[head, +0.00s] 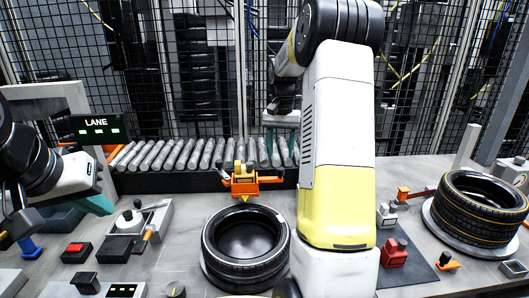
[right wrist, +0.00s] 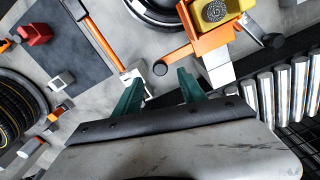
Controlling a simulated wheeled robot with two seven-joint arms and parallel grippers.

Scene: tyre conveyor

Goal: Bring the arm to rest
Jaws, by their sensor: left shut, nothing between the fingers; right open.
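My right arm rises through the middle of the head view and bends toward the back. Its gripper (head: 282,143) hangs over the roller conveyor, partly hidden by my arm. In the right wrist view its two teal fingers (right wrist: 160,92) stand apart with nothing between them. My left gripper (head: 104,207) is at the left of the head view, low over the bench beside a grey tray of parts. Its teal fingers are shut and empty.
A tyre (head: 246,262) lies at the bench middle, below an orange and yellow fixture (head: 243,184). Another tyre (head: 478,212) sits on a round plate at right. The conveyor (head: 200,154) runs behind, before a mesh fence. A red block (head: 394,254) stands near my right arm.

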